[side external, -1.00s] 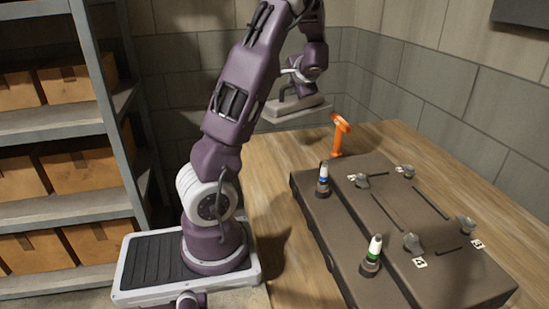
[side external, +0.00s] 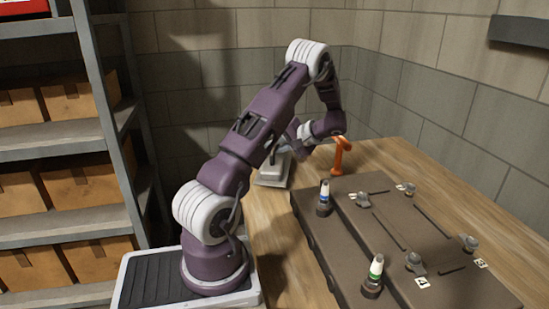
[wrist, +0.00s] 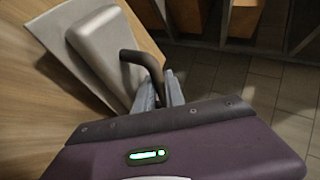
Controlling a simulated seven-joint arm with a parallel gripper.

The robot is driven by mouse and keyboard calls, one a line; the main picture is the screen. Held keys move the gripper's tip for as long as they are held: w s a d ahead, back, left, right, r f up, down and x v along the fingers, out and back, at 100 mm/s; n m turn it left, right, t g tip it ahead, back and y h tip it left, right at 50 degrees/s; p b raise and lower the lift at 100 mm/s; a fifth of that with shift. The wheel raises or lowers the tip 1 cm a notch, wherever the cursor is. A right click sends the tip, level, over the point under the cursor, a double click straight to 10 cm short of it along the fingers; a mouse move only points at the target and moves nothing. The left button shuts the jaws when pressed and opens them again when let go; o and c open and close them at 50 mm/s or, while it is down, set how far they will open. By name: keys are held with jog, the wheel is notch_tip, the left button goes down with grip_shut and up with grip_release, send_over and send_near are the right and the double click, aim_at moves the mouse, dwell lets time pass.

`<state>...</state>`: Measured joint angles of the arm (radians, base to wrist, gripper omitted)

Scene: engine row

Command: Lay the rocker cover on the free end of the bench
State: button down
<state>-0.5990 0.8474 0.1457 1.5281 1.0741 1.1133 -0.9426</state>
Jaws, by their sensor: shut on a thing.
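The rocker cover (side external: 268,182) is a pale grey plate with a raised block and a dark bent tube. It is at the far left end of the wooden bench, beyond the brown engine block. In the wrist view the cover (wrist: 100,45) lies over bench wood, near an edge with tiled floor beyond. My gripper (wrist: 162,90) is shut on the cover's dark tube. In the side view my gripper (side external: 290,150) is partly hidden by my arm. I cannot tell whether the cover's underside touches the bench.
An orange upright tool (side external: 340,157) stands close to the right of my wrist. Shelves with boxes (side external: 65,175) stand at left.

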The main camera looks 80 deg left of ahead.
notch_tip(320, 180, down, 3)
jog(key=c, duration=1.4)
grip_release()
jog(key=shift+f, duration=0.15)
jog(key=v, duration=1.2)
jog(key=d+r+m+t+h, duration=0.3)
jog(key=d+r, duration=0.4)
jog(key=d, duration=0.6)
jog(key=s+d+r+m+t+h, duration=0.2)
jog(key=s+d+m+t+h, duration=0.1)
jog(key=d, duration=0.9)
jog(key=s+d+r+m+t+h, duration=0.2)
jog(key=s+d+m+t, duration=0.3)
jog(key=s+d, duration=0.5)
jog(key=d+t, duration=0.2)
jog(key=d, duration=0.1)
jog(key=shift+s+r+h, duration=0.2)
jog(key=shift+s+h, duration=0.05)
jog(key=shift+h, duration=0.15)
